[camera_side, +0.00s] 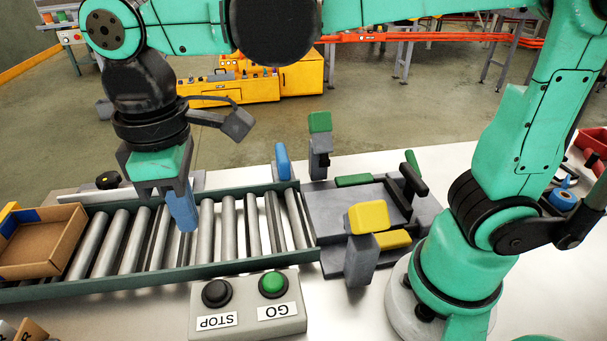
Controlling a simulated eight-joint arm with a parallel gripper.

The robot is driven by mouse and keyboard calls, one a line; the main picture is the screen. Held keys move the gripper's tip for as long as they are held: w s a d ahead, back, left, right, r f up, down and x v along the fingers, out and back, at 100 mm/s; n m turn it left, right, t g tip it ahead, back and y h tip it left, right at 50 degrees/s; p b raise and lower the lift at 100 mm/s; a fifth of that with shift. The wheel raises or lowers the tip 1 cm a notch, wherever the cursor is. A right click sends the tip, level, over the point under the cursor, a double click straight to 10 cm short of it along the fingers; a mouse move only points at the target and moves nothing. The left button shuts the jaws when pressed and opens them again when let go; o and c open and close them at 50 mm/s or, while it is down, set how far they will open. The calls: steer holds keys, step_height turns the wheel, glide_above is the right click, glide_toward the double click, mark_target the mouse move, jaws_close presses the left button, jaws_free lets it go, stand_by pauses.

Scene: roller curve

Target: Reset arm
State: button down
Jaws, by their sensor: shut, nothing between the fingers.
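My gripper (182,205) hangs from the teal arm above the roller conveyor (205,230), left of the middle of the picture. Its fingers point down and are shut, with nothing seen between them. One finger shows blue, and the tips sit over the rollers. From this side I cannot tell how far above the rollers they are.
A cardboard box (45,243) sits on the conveyor's left end. A grey control box (247,305) with STOP and GO buttons stands in front. A grey fixture (335,213) with green, blue and yellow blocks is at the conveyor's right end. The rollers between are clear.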

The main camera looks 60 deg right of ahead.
steer(key=shift+d, duration=0.1)
steer(key=d+f+m+t, duration=0.2)
steer(key=d+m+t, duration=0.1)
steer(key=d, duration=0.5)
steer(key=d+f+m+t, duration=0.2)
steer(key=d+m+t, duration=0.2)
steer(key=d+m, duration=0.2)
steer(key=d, duration=0.2)
steer(key=shift+w+d, duration=0.15)
steer(key=shift+d, duration=0.25)
stand_by(0.6)
